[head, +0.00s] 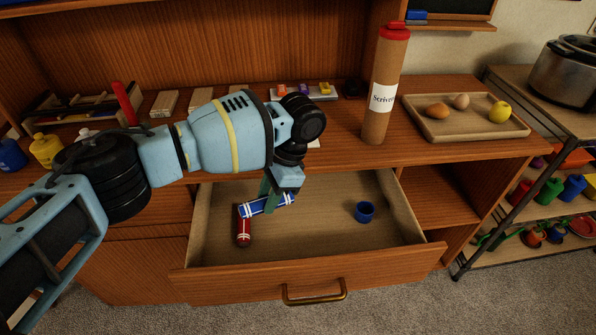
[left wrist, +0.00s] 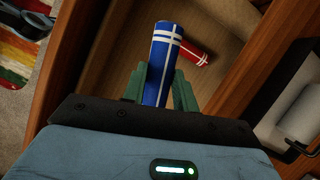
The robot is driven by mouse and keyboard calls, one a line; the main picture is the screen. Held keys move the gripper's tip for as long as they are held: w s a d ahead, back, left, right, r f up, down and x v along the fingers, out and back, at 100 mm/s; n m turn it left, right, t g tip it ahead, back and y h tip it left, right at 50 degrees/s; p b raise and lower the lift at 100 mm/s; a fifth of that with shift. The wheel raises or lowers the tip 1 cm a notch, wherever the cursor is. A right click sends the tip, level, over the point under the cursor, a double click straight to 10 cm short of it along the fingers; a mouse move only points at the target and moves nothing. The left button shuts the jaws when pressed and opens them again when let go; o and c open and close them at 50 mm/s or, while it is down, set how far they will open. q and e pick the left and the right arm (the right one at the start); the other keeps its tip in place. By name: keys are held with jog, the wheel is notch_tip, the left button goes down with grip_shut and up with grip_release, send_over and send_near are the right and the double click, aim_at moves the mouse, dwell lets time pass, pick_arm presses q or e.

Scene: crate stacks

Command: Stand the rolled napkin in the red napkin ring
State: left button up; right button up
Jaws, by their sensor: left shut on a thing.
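My left gripper (head: 272,190) is shut on a blue rolled napkin (head: 284,200) with white stripes, inside or just above the open drawer. In the left wrist view the blue napkin (left wrist: 166,50) sits between both fingers (left wrist: 160,82). A red rolled napkin (head: 243,230) with white stripes is at the drawer's left, close by the blue one's left end; it also shows in the left wrist view (left wrist: 196,52). A blue cup-like ring (head: 364,211) stands apart on the drawer floor, to the right. I see no ring that is clearly red. My right gripper is out of view.
The open drawer (head: 300,273) has low walls and a brass handle (head: 315,293). Its middle floor is free. On the counter above stand a tall brown tube (head: 383,80) and a wooden tray (head: 460,128) with food. A shelf rack is at right.

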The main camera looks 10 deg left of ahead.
pick_arm(q)
jog(key=s+a+r+n+g+h, duration=0.2)
jog(key=s+a+r+n+h, duration=0.1)
jog(key=s+a+r+n, duration=0.4)
jog(key=s+a+n, duration=0.1)
jog(key=s+n, duration=0.2)
jog(key=n, duration=0.1)
jog(key=shift+s+h, duration=0.2)
jog(key=shift+h, duration=0.2)
jog(key=shift+s, duration=0.1)
